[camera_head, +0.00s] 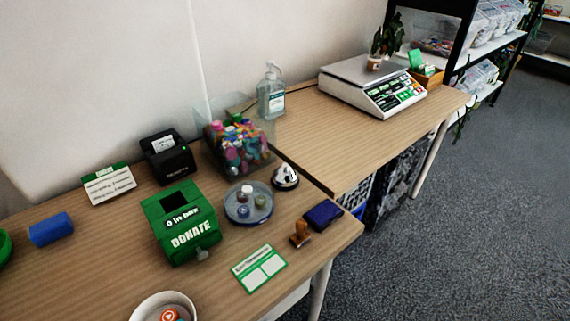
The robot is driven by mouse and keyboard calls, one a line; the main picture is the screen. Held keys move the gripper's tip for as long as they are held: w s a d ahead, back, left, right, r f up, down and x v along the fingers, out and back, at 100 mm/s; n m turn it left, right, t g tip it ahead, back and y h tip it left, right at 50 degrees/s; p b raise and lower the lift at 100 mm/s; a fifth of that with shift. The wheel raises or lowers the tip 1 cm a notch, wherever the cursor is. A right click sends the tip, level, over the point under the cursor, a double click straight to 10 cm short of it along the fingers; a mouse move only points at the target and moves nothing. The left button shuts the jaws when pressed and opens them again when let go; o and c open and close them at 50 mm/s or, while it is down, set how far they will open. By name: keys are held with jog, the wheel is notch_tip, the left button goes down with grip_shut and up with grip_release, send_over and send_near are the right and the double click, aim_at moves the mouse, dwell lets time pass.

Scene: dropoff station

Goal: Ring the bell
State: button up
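The bell (285,177) is a small silver dome on a dark base. It stands upright on the near wooden table, close to the seam with the second table. It is to the right of a round grey tray and just below a clear bin of colourful caps. Nothing covers its top. My gripper is not in view, so its opening and its distance from the bell cannot be told.
Around the bell are the round tray (230,214), the clear cap bin (207,155), a blue ink pad (324,214) and a wooden stamp (300,234). A green donation box (186,232) stands further left. Bare tabletop (310,150) lies to the upper right.

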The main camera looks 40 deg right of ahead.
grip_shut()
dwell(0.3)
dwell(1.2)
